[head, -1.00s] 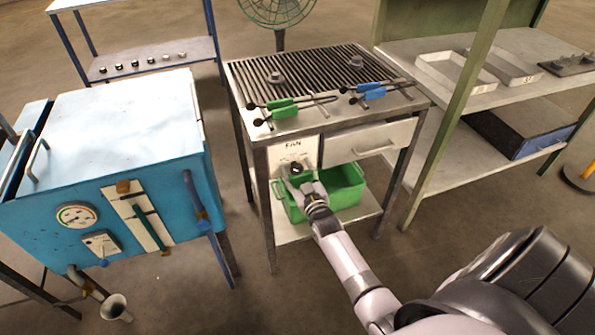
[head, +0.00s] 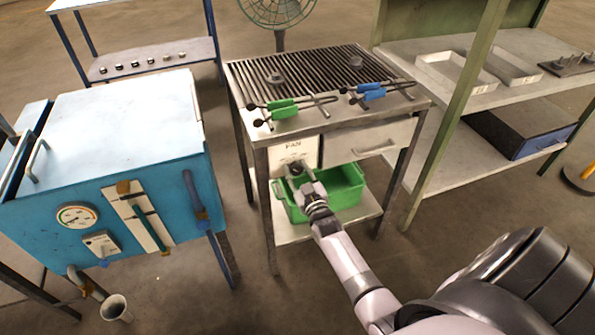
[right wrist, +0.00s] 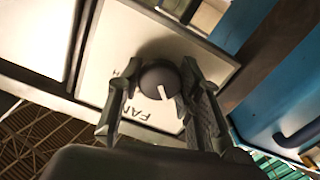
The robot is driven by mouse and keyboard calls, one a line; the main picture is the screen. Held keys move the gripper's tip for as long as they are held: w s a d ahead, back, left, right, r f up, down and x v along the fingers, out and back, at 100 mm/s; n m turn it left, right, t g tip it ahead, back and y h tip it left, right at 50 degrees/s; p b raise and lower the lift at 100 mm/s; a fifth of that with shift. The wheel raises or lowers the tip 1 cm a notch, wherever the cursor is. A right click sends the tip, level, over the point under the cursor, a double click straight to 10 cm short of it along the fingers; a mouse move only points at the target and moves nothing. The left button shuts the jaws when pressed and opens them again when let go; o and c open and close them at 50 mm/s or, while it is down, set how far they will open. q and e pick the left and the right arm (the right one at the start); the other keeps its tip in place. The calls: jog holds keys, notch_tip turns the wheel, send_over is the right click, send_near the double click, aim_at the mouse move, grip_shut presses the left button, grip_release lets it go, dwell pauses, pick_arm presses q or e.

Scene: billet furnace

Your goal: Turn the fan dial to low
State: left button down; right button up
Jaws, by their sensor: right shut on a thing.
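The fan dial (right wrist: 160,84) is a dark round knob with a white pointer line, on a white panel (right wrist: 110,60) marked FAN. In the head view the panel (head: 305,150) is on the front of the grill-topped table, and my gripper covers most of the dial. My right gripper (head: 295,172) is at the panel. In the right wrist view its two fingers (right wrist: 160,92) stand on either side of the dial, shut on it. The dial's setting marks are mostly hidden or too small to read. My left gripper is not in view.
A green bin (head: 345,187) stands on the shelf below the dial. A drawer (head: 372,142) is right of the panel. Green tongs (head: 284,108) and blue tongs (head: 372,91) lie on the table top. A blue furnace (head: 110,130) stands at left, and the fan (head: 277,12) behind.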

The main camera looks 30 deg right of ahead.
jog(key=m, duration=0.8)
jog(key=shift+m, duration=0.3)
dwell(0.5)
jog(key=o, duration=1.2)
